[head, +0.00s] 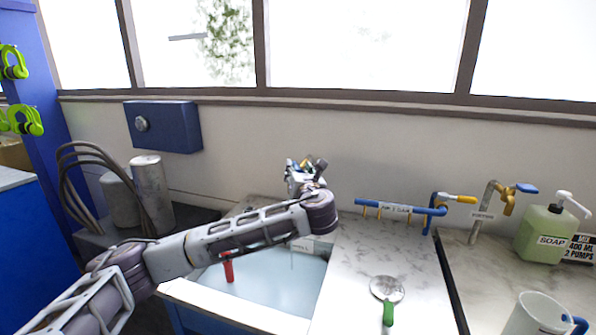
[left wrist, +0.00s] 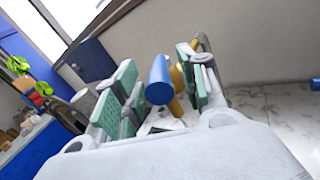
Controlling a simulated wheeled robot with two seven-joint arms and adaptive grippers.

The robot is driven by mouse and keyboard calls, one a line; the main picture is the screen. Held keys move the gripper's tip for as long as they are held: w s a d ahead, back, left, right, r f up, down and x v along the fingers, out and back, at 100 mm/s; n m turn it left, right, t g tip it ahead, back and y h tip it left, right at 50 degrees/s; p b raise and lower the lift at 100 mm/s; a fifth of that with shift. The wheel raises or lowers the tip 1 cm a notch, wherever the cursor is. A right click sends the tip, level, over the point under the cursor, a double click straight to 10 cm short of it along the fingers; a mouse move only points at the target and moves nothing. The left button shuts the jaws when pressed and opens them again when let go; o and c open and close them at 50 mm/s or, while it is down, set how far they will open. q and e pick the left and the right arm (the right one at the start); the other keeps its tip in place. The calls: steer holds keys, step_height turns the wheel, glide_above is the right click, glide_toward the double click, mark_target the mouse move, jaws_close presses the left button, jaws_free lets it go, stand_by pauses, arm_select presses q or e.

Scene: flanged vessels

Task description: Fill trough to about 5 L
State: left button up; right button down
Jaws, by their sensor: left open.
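The trough (head: 262,285) is a pale blue-white basin set into the counter, partly hidden behind my left arm. Faint marks show on its inner wall, too small to read. A red upright piece (head: 228,267) stands inside it. I cannot tell the water level. My left gripper (head: 306,168) is above the trough's back right, near the wall. In the left wrist view its green-padded fingers are open, with a blue rounded tap handle (left wrist: 159,80) and brass part (left wrist: 177,78) between them. The handle looks ungripped; contact is unclear. My right gripper is out of view.
Right of the trough are a blue pipe labelled "clean" (head: 397,208) with a yellow-handled tap, another blue-handled tap (head: 514,192), a soap bottle (head: 546,235), a white jug (head: 537,315) and a green-handled round tool (head: 387,290). Metal cylinders (head: 151,190) stand left.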

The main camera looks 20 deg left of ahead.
arm_select(q)
steer(key=shift+w+a, duration=0.25)
steer(key=shift+w, duration=0.15)
steer(key=shift+c, duration=0.3)
jaws_close()
